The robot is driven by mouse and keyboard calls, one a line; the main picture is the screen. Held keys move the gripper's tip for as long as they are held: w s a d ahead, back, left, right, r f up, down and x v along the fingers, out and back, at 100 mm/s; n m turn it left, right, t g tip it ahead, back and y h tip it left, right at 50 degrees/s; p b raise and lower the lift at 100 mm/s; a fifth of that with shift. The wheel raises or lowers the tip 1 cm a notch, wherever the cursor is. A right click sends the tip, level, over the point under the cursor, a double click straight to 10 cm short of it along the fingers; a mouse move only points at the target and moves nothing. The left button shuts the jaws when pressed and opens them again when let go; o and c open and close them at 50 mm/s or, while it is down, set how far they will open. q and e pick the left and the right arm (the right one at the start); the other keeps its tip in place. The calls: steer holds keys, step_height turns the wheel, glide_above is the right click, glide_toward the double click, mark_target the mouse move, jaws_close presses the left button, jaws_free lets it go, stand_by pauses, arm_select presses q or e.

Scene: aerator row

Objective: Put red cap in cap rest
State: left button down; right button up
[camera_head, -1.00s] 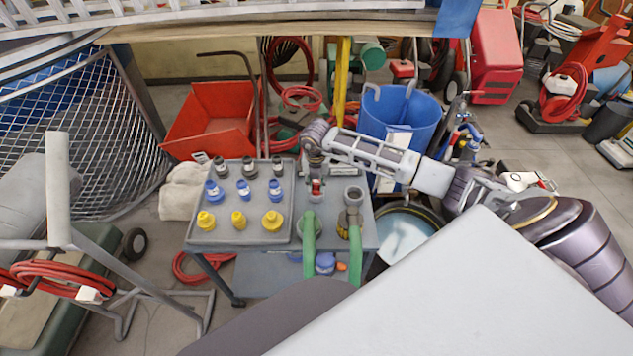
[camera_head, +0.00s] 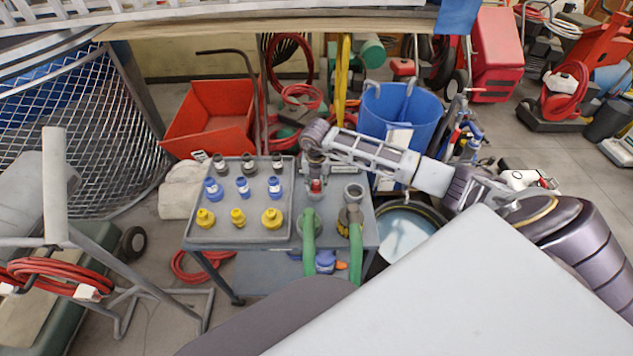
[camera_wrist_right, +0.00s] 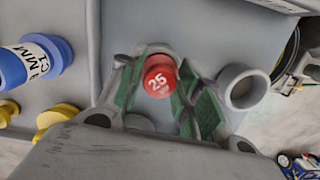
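The red cap (camera_wrist_right: 158,78), marked 25, is between the two green-padded fingers of my right gripper (camera_wrist_right: 158,88) in the right wrist view. The fingers converge and look pressed against its sides. In the head view the red cap (camera_head: 316,186) shows just below my right gripper (camera_head: 315,168), over the right part of the cart. A grey round rim shows just behind the cap; I cannot tell whether the cap touches it. An empty grey ring-shaped holder (camera_wrist_right: 242,87), possibly the cap rest, stands to the right; it also shows in the head view (camera_head: 353,192). My left gripper is out of view.
A grey tray (camera_head: 258,235) left of the gripper holds rows of dark, blue (camera_head: 243,187) and yellow fittings (camera_head: 272,217). Two green hoses (camera_head: 308,235) rise at the cart's front. A blue bin (camera_head: 405,115) stands close behind my right arm.

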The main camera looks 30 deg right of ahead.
steer(key=shift+o, duration=1.2)
steer(key=shift+r, duration=0.1)
step_height(320, 180, up, 12)
steer(key=s, duration=0.1)
steer(key=shift+a, duration=0.45)
steer(key=shift+s+f, duration=0.1)
steer(key=shift+f, duration=0.1)
